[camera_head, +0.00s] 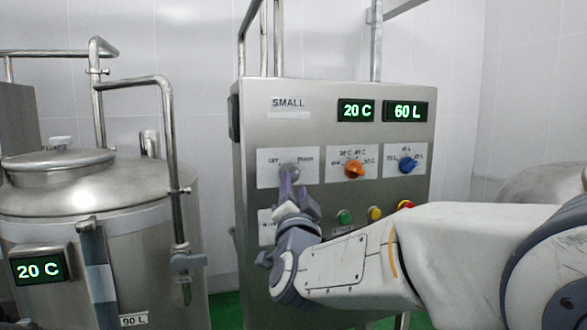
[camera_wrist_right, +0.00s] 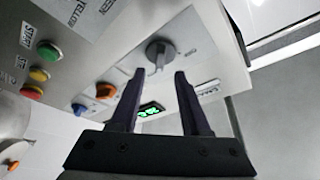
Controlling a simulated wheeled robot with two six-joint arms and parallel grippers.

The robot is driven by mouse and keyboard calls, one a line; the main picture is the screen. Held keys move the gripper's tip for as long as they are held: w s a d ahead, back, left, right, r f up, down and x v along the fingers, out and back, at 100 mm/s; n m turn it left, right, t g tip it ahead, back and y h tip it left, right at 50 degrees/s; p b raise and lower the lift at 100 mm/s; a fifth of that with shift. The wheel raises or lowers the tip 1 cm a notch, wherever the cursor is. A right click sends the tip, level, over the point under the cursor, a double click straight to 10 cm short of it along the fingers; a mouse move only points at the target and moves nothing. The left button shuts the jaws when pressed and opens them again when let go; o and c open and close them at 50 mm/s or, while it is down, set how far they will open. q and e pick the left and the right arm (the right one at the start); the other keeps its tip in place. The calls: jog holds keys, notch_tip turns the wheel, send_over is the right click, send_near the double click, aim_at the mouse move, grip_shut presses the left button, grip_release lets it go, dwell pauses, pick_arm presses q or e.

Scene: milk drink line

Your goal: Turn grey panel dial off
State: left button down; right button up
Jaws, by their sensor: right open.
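The grey dial (camera_head: 289,170) sits at the upper left of the steel control panel (camera_head: 330,100), on a white label plate with a word on each side. My right gripper (camera_head: 288,187) is just in front of and below it in the head view, partly covering it. In the right wrist view the grey dial (camera_wrist_right: 160,48) lies just beyond the two fingertips, roughly centred between them. The right gripper (camera_wrist_right: 159,76) is open, with nothing seen held between its fingers. I cannot clearly read which mark the dial points to. My left gripper is not in view.
An orange dial (camera_head: 354,168) and a blue dial (camera_head: 407,163) are to the right on the panel. Green (camera_head: 344,217), yellow (camera_head: 375,213) and red (camera_head: 406,205) buttons are below, close to my right arm. A steel tank (camera_head: 130,230) with pipes stands left.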

aim_at(294, 176)
jog(key=p+x, duration=0.1)
jog(key=x, duration=0.3)
jog(key=shift+w+p, duration=0.1)
jog(key=shift+p, duration=0.25)
grip_shut()
jog(key=shift+f, duration=0.1)
